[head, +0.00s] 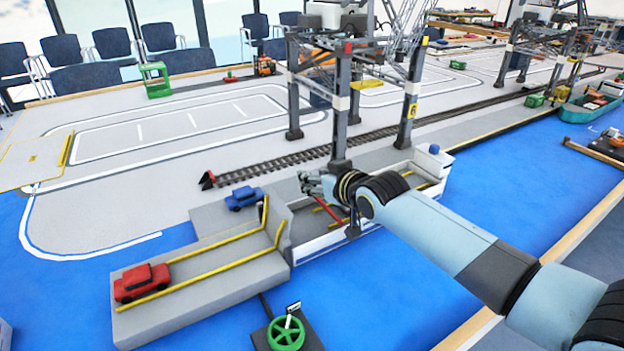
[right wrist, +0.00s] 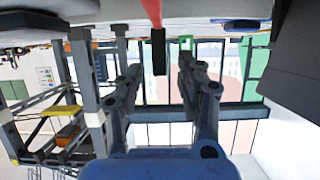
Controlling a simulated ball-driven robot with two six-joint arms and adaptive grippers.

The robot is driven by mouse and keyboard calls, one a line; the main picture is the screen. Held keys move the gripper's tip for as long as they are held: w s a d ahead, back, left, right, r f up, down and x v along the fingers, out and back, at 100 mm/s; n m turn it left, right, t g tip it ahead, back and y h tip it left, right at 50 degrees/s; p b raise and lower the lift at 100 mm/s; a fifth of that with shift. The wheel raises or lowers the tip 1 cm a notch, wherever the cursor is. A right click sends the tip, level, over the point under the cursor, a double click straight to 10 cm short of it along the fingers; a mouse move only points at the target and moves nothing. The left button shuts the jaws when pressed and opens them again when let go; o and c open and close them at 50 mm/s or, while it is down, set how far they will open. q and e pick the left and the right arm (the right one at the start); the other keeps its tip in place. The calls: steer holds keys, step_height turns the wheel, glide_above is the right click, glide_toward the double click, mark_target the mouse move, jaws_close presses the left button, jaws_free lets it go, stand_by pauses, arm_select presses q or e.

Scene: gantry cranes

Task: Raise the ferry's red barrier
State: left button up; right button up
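The ferry (head: 434,163), grey-decked with white sides, lies on the blue water at the centre of the head view. Its red barrier (head: 329,213) is a thin sloping bar at the near end of the deck, partly hidden by my right gripper (head: 318,186). In the right wrist view, the red bar (right wrist: 152,12) comes down from the top and ends in a dark tip (right wrist: 158,52). My right gripper (right wrist: 160,70) is open there, with the dark tip showing between its fingers; I cannot tell whether they touch it. My left gripper is in neither view.
A green handwheel (head: 286,333) stands in front. A gantry crane leg (head: 340,120) rises close behind my right gripper, beside the railway track (head: 270,165).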

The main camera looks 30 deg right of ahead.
steer(key=shift+x, duration=0.95)
steer(key=shift+c, duration=1.7)
jaws_close()
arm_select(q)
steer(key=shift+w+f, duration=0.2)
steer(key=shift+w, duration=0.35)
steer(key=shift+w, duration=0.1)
